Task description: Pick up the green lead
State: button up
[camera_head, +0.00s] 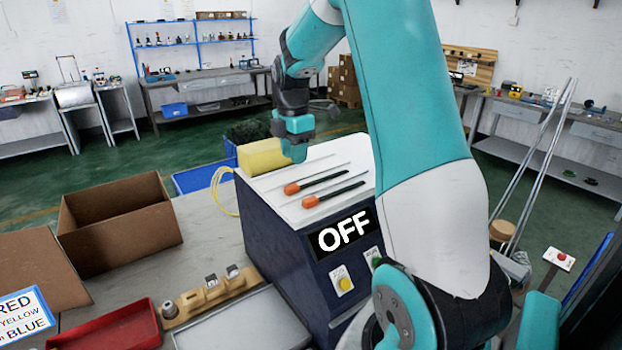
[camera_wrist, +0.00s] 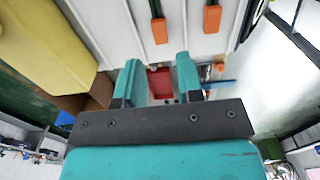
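No green lead can be made out for certain. A dark green tangled heap (camera_head: 247,131) shows at the back, behind the yellow block, too small to tell what it is. My gripper (camera_head: 297,152) points down above the white top of the dark blue machine (camera_head: 275,232), beside the yellow block (camera_head: 262,157). In the wrist view my gripper (camera_wrist: 160,82) has its two teal fingers apart with nothing between them. Two thin rods with orange ends (camera_head: 292,188) lie on the machine top, and their orange ends show ahead of the fingers in the wrist view (camera_wrist: 160,31).
A yellow cable loop (camera_head: 222,190) hangs at the machine's left. Blue crates (camera_head: 200,178) stand behind. An open cardboard box (camera_head: 120,215), a red tray (camera_head: 110,328) and a wooden holder (camera_head: 210,298) are on the table. The machine's sign (camera_head: 344,232) reads OFF.

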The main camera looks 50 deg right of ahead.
aim_at(296, 185)
notch_tip(296, 185, down, 3)
jog(key=shift+f+p, duration=0.1)
jog(key=shift+p, duration=0.2)
jog(key=shift+d+f+p, duration=0.15)
jog(key=shift+f+p, duration=0.5)
jog(key=shift+f, duration=0.7)
jog(key=shift+d+f+p, duration=0.1)
jog(key=shift+f+p, duration=0.55)
jog(key=shift+f, duration=0.65)
grip_shut()
